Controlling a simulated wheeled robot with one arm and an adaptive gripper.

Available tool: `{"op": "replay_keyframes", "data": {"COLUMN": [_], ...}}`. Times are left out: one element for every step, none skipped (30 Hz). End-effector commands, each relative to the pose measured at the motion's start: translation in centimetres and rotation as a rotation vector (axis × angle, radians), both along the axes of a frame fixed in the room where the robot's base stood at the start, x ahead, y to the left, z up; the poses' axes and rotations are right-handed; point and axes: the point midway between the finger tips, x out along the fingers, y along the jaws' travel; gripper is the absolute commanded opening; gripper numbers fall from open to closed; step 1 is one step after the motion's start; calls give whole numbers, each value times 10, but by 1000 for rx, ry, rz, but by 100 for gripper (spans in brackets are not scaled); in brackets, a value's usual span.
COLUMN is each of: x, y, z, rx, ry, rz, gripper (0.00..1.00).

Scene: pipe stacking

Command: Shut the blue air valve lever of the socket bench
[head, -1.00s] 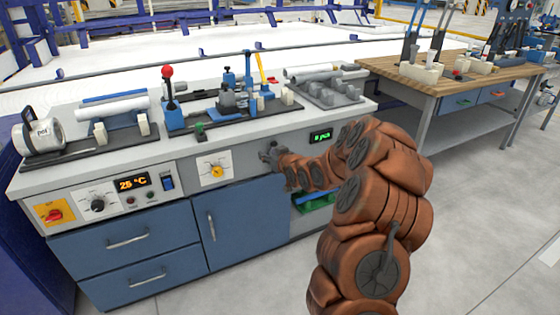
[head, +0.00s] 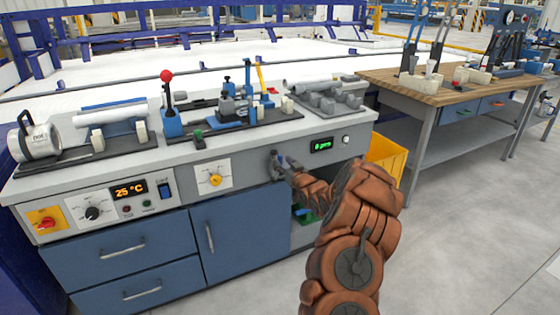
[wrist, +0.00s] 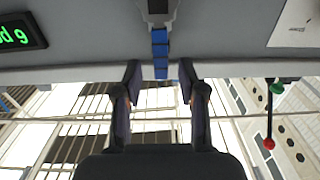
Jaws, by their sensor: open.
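The blue air valve lever (wrist: 160,48) shows in the wrist view, on the grey front panel of the socket bench (head: 70,182). My gripper (wrist: 158,78) is open, with one dark finger on each side of the lever's end. In the head view my gripper (head: 280,165) is at the panel, between the yellow knob and the green display, and hides most of the valve.
The green display (head: 321,145) and the yellow knob (head: 215,180) flank the valve. A red-balled lever (head: 168,100) and pipe fixtures stand on the bench top. Grey floor in front is open.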

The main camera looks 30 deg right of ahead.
Motion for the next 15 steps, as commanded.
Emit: {"op": "replay_keyframes", "data": {"x": [6, 9, 13, 15, 17, 20, 22, 24, 26, 27, 28, 29, 29, 30, 30], "y": [2, 1, 0, -1, -1, -1, -1, -1, -1, -1, -2, -2, -2, -2, -2], "z": [-1, -1, -1, -1, 0, 0, 0, 0, 0, 0, 0, 0, 0, 0, 0], "rx": [-1, -1, -2, -3, -2, -2, -2, -2, -1, 0, 0, 1, 1, 1, 1], "ry": [0, 1, 1, 0, -1, -1, -1, 0, 0, 1, 1, 1, 1, 1, 1], "rz": [3, 2, 1, 0, 0, 0, 1, 1, 1, 1, 1, 0, 0, 0, 0], "gripper": [41, 41, 41, 41, 41, 41, 41, 41, 41, 41, 41, 41, 41, 41, 41]}}
